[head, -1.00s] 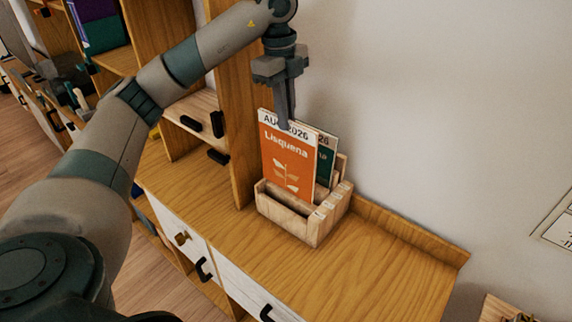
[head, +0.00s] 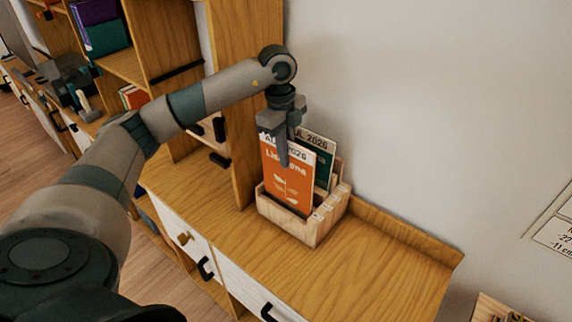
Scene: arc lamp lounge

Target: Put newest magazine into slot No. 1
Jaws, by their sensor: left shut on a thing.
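The orange magazine (head: 284,185), with a partly covered date ending in 2026 on its white top strip, stands upright in the wooden magazine rack (head: 283,220). Its lower edge is hidden behind the rack's front wall, and it appears to be in the frontmost slot. My left gripper (head: 284,160) points down from above and is shut on the magazine's upper part. A dark green magazine (head: 325,165) marked "JUL 2026" stands behind it in the rack. Small slot labels (head: 322,213) on the rack's right side are too small to read. My right gripper is out of view.
The rack stands on a wooden cabinet top (head: 370,270), with clear room to its right and front. A tall wooden shelf panel (head: 240,120) rises close on the left. The white wall (head: 420,120) is behind.

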